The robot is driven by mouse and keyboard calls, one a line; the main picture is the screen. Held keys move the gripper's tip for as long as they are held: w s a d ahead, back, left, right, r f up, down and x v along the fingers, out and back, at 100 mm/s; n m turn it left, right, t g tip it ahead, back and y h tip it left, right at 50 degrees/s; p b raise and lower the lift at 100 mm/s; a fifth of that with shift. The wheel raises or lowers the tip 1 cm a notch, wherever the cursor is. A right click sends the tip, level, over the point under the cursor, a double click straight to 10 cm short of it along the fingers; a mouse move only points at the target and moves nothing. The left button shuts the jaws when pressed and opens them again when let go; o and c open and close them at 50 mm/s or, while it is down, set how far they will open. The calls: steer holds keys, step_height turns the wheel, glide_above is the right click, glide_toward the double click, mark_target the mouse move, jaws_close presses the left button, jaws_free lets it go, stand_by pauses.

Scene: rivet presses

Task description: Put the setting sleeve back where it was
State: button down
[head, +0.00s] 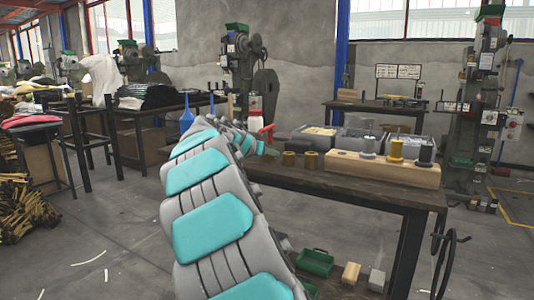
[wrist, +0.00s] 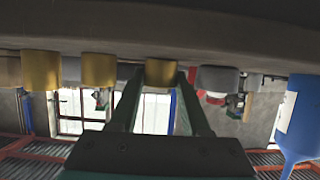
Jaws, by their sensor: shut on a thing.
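My gripper (wrist: 155,100) is shut on a brass-coloured sleeve (wrist: 160,72), seen between its two green fingers in the upside-down wrist view. I cannot tell whether the held sleeve rests on the table or is just above it. Two more brass sleeves stand in the row, one nearer (wrist: 98,70) and one farther left (wrist: 41,70). A grey sleeve (wrist: 218,79) is on the other side of the held one.
A wooden block (head: 385,168) with grey, gold and dark spool-like pieces stands on the workbench (head: 395,192), right of the sleeves. Grey bins (head: 362,141) stand behind. A red-and-white bottle (head: 255,122) and a blue bottle (head: 186,120) stand near my arm.

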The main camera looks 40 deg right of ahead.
steer(key=shift+f, duration=0.1)
steer(key=shift+c, duration=1.8)
jaws_free()
steer(key=shift+s+a+r, duration=0.1)
steer(key=shift+a+r, duration=0.1)
steer(key=v, duration=1.1)
steer(key=shift+a+r+b, duration=0.2)
steer(key=shift+a+b, duration=0.05)
steer(key=shift+b, duration=0.2)
steer(key=shift+s, duration=0.1)
